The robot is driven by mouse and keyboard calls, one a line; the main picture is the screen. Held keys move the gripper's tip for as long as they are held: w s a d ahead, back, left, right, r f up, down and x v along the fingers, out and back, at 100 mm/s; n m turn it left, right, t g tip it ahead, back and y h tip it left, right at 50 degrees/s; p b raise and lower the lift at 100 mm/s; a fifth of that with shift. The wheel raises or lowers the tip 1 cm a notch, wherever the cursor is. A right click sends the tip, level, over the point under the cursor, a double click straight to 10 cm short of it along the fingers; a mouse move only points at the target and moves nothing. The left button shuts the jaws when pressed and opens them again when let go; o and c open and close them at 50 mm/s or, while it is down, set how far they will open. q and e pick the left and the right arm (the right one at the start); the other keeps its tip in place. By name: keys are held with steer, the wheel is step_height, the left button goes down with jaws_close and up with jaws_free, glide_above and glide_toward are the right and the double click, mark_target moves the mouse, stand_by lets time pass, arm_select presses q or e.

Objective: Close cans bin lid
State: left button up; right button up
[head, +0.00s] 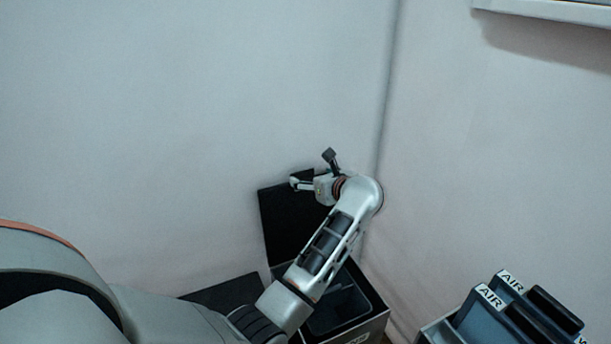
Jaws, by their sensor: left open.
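The cans bin (373,325) is a dark box with a pale front edge, low in the head view near the wall corner. Its black lid (283,226) stands open, upright against the back wall. My left arm reaches over the bin and hides part of its opening and of the lid. My left gripper (307,168) is open at the lid's upper edge, with fingers around that height; I cannot tell whether it touches the lid. My right gripper is not in view.
Another dark flat surface (226,294) lies left of the bin, partly behind my arm. At the lower right stands a holder with dark blue items marked AIR (490,297). White walls meet in a corner just behind the bin. A pale ledge (560,10) juts out at the upper right.

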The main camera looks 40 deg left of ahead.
mark_target(303, 173)
arm_select(q)
steer(key=b+x, duration=0.1)
steer(key=x, duration=0.5)
steer(key=shift+w+a+f, duration=0.1)
steer(key=shift+a+f, duration=0.05)
steer(key=shift+a, duration=0.1)
steer(key=c, duration=1.6)
